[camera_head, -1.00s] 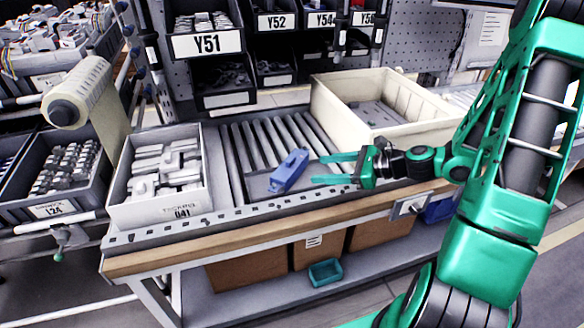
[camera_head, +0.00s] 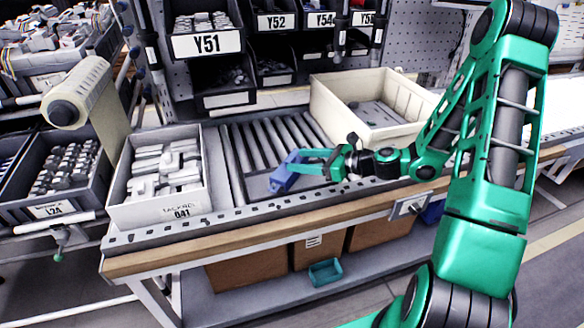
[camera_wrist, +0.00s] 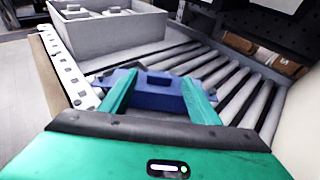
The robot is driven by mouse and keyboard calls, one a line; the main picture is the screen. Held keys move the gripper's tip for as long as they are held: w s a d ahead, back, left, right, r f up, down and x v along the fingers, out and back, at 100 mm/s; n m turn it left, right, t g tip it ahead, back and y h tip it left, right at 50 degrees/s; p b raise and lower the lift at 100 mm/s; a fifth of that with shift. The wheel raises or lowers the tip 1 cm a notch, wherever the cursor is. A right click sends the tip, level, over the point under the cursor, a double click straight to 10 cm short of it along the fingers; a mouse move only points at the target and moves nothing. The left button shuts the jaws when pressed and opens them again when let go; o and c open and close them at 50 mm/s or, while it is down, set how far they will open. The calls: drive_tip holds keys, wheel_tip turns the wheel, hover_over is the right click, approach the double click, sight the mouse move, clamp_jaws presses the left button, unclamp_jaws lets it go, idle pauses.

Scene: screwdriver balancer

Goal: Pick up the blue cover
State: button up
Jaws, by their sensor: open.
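The blue cover (camera_head: 281,179) lies on a flat grey plate at the front of the roller conveyor. In the wrist view the blue cover (camera_wrist: 157,92) lies between the two green fingers, one on each side of it. My gripper (camera_head: 306,161) is open and reaches in from the right, its fingertips at the cover. The wrist view also shows my gripper (camera_wrist: 160,96) from behind. I cannot tell whether the fingers touch the cover. The fingers hide part of the cover in the head view.
A grey bin of metal parts (camera_head: 156,212) stands left of the cover. A large cream bin (camera_head: 330,104) stands at the back right, close to my arm. Rollers (camera_head: 262,143) lie bare behind the cover. A perforated metal rail (camera_head: 250,209) runs along the front edge.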

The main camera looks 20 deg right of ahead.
drive_tip(key=x, duration=0.2)
drive_tip(key=shift+w+a, duration=0.2)
drive_tip(key=c, duration=1.3)
drive_tip(key=shift+r, duration=0.1)
